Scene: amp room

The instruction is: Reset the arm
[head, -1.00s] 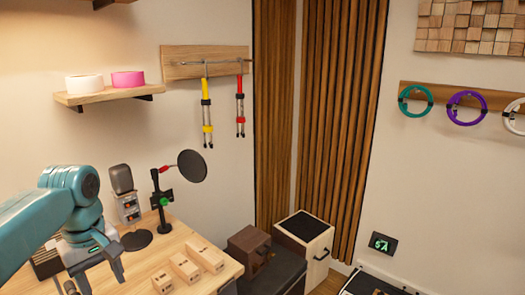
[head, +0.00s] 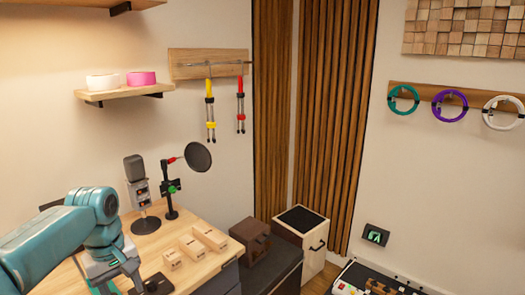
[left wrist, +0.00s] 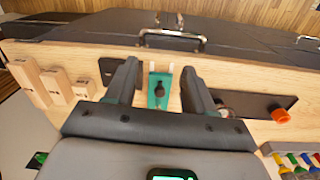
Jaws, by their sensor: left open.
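My left arm (head: 75,230) is teal and comes in from the left in the head view. Its gripper (head: 122,283) points down over the front of the wooden desk, near the bottom edge of the picture. In the left wrist view the two dark fingers (left wrist: 160,72) are spread apart with nothing held between them. A small teal piece with a dark knob (left wrist: 158,90) shows on the wood beyond the gap. I cannot tell how far below the fingers it is. My right arm is not in view.
The desk (head: 217,268) bears several wooden blocks (head: 193,247), a microphone (head: 136,180) and a round pop filter (head: 198,157). A shelf (head: 110,95) with two tape rolls is above. A dark cabinet (head: 285,265) stands right of the desk. Cable rings hang on the right wall.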

